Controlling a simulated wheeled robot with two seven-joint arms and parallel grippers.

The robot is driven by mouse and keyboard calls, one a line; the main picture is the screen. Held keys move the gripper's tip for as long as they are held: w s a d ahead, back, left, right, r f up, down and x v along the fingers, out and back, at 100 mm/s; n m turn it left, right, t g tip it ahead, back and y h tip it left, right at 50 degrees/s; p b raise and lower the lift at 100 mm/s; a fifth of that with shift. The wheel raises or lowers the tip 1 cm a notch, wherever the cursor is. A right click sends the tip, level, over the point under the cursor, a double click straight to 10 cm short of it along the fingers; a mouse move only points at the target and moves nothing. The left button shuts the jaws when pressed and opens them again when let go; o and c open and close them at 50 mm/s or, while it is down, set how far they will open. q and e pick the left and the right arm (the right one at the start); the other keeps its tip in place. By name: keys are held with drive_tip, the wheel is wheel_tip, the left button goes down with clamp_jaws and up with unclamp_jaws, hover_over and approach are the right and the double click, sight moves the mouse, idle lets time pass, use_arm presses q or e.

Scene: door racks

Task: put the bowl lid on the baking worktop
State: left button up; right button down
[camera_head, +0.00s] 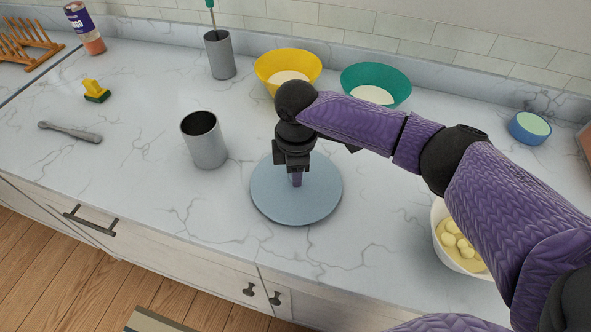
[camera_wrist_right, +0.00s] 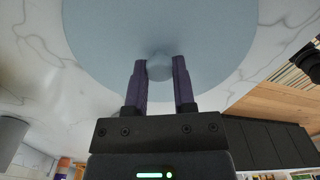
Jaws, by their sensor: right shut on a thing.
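The bowl lid (camera_head: 268,198) is a flat blue-grey disc over the front middle of the white marble worktop (camera_head: 150,215). It lies level; I cannot tell whether it touches the worktop or is held just above it. My right gripper (camera_head: 296,178) comes down onto the lid's middle and is shut on its knob. In the right wrist view, the two purple fingers (camera_wrist_right: 160,85) stand on either side of the knob, and the lid (camera_wrist_right: 160,25) fills the upper middle. My left gripper is not in view.
A grey metal cup (camera_head: 206,148) stands left of the lid. Yellow (camera_head: 288,68) and green (camera_head: 376,82) bowls stand behind it. A white bowl of pale round pieces (camera_head: 458,245) is at the right, partly behind my arm. A grey utensil (camera_head: 70,132) and sponge (camera_head: 96,92) lie left.

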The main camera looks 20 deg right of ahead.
drive_tip(key=shift+f, duration=0.1)
drive_tip(key=c, duration=0.7)
unclamp_jaws()
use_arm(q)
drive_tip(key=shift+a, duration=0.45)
use_arm(e)
drive_tip(key=shift+o, duration=1.3)
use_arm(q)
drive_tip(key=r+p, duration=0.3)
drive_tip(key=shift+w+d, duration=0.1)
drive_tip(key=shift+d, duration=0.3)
use_arm(e)
wheel_tip(320, 180, up, 12)
